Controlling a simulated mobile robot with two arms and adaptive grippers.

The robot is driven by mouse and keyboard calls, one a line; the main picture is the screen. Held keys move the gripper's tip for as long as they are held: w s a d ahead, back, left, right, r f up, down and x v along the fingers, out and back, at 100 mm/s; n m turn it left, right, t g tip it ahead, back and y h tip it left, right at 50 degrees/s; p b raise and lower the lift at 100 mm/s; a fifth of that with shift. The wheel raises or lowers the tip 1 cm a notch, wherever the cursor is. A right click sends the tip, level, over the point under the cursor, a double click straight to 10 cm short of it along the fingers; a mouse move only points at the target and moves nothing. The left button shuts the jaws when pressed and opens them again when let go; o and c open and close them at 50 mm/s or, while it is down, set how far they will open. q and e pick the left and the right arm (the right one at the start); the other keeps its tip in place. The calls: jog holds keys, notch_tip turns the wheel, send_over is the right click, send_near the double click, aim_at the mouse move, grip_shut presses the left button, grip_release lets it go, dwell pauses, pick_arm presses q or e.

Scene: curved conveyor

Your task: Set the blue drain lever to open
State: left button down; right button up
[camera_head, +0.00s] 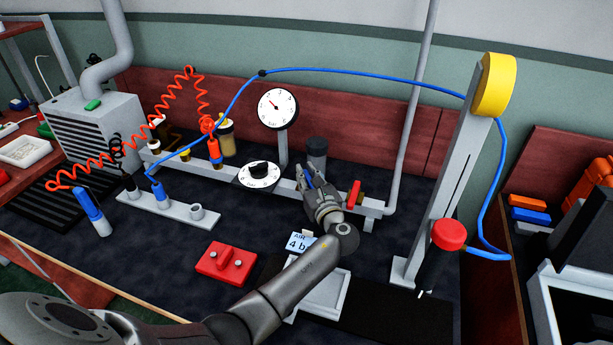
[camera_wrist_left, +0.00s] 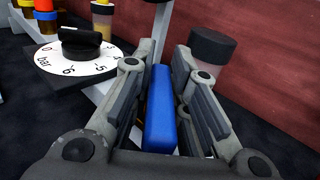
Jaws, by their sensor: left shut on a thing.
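The blue drain lever (camera_wrist_left: 160,108) stands between the two fingers of my left gripper (camera_wrist_left: 163,85) in the left wrist view. The fingers are shut on it, one on each side. In the head view my left gripper (camera_head: 308,180) is at the pipe line, between the black regulator knob and the red lever. Only small blue bits of the lever show there; the gripper hides most of it and its mount. I cannot tell its exact angle. My right gripper is in neither view.
The regulator dial (camera_head: 259,174) is left of the gripper and the red lever (camera_head: 354,195) is close on its right. A pressure gauge (camera_head: 277,108) and a dark-capped cylinder (camera_head: 316,150) stand behind. A red block (camera_head: 226,264) and a white tray (camera_head: 322,292) lie in front.

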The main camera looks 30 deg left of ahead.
pick_arm(q)
jog(key=c, duration=1.4)
grip_release()
jog(key=v, duration=1.2)
